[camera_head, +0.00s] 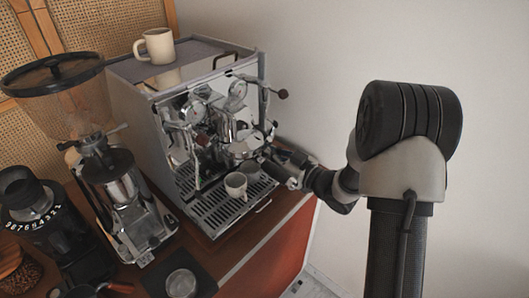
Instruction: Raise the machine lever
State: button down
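The espresso machine (138,100) stands on the cart, with a chrome front and gauges. A chrome group head (238,150) sits at the middle of its front. A dark-tipped handle (282,94) sticks out at the upper right of the front. The machine lever is too small among the chrome parts to tell apart surely. My gripper (274,168) reaches in from the right, close to the group head and above the right part of the drip tray. Its fingertips are small and partly lost against the machine. I cannot tell whether it is open, or whether it touches anything.
A beige mug (158,47) stands on top of the machine. A grinder (122,185) and a metal cup (181,284) are at the left and front. Free room lies right of the cart.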

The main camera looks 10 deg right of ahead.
aim_at(266, 136)
notch_tip(266, 136, up, 2)
jog(key=shift+r, duration=0.1)
jog(key=shift+a+r+p, duration=0.1)
jog(key=shift+r+p, duration=0.5)
jog(key=shift+p, duration=0.2)
notch_tip(266, 136, up, 3)
jog(key=shift+p, duration=1)
jog(key=shift+s+f, duration=0.1)
jog(key=shift+f, duration=0.15)
jog(key=a+b+v, duration=0.1)
jog(key=v, duration=0.8)
jog(key=shift+s+f+b, duration=0.3)
jog(key=shift+s+f, duration=0.25)
jog(key=shift+s, duration=0.1)
jog(key=shift+d, duration=0.15)
